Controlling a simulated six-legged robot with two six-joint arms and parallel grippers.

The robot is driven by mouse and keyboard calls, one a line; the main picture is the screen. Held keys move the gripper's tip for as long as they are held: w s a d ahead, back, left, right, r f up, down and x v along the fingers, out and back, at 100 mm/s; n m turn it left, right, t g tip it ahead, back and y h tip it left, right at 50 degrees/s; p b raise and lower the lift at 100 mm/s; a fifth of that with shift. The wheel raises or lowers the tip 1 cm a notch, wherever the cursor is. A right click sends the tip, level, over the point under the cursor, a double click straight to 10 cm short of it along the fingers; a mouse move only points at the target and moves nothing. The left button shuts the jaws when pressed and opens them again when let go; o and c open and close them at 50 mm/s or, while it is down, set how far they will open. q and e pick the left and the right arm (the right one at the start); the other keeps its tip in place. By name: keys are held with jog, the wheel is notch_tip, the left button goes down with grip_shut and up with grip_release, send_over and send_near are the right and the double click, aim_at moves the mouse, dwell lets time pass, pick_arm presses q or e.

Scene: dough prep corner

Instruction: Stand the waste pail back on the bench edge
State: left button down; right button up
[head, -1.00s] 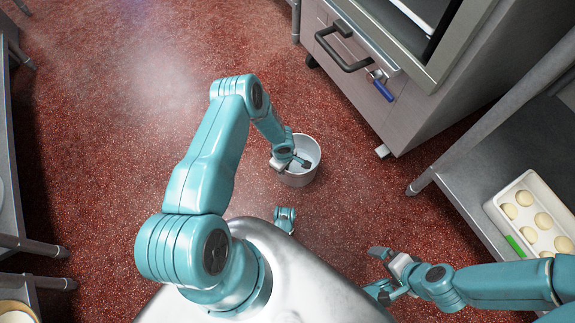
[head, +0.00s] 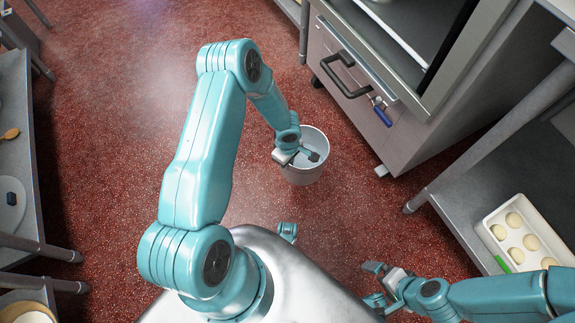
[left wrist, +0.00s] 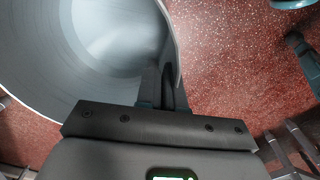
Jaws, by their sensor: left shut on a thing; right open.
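The waste pail (head: 304,172) is a pale grey, open-topped round bucket, upright and empty as far as I see, over the red floor. My left gripper (head: 301,154) is shut on its rim. The left wrist view shows the rim between the fingers (left wrist: 166,90) and the pail's inside (left wrist: 105,45) at the upper left. I cannot tell whether its base touches the floor. My right gripper (head: 374,284) is open and empty at the lower right. Grey benches stand at the left (head: 22,172) and the right (head: 490,178); which one the task means is unclear.
A white tray of dough balls (head: 487,232) sits on the right bench. A grey oven cabinet (head: 345,105) with a black handle stands at the upper right. A plate (head: 8,215) and a wooden spoon (head: 10,134) lie at the left. The middle floor (head: 130,130) is clear.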

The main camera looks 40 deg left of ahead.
pick_arm(q)
jog(key=shift+r, duration=0.3)
jog(key=shift+r+p, duration=0.95)
jog(key=shift+r, duration=1.5)
